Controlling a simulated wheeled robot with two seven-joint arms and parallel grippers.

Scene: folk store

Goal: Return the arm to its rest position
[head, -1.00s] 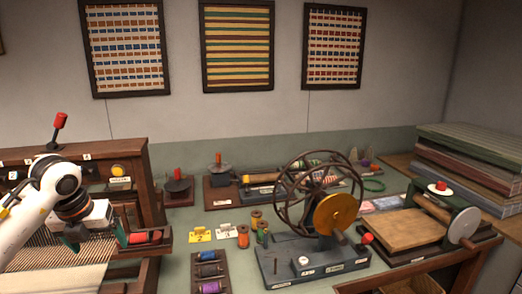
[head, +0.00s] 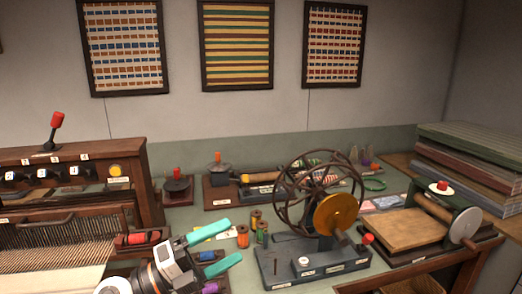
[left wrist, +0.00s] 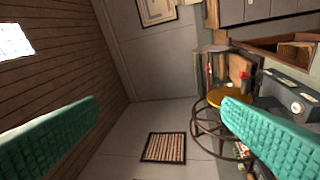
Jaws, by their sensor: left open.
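My left gripper (head: 217,248) is low in the middle left of the head view, in front of the rack of thread spools. Its two teal fingers point right and are spread apart with nothing between them. In the left wrist view the teal fingers (left wrist: 160,130) are wide apart, with the room behind them turned on its side. The gripper hides part of the spool rack (head: 208,271). My right gripper is not in view.
A winder with a spoked wheel (head: 290,185) and yellow disc (head: 336,214) stands right of the gripper. A wooden loom (head: 75,180) is at left. A roller press (head: 430,225) is at right, beside stacked boards (head: 475,165). Small spools (head: 243,237) stand nearby.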

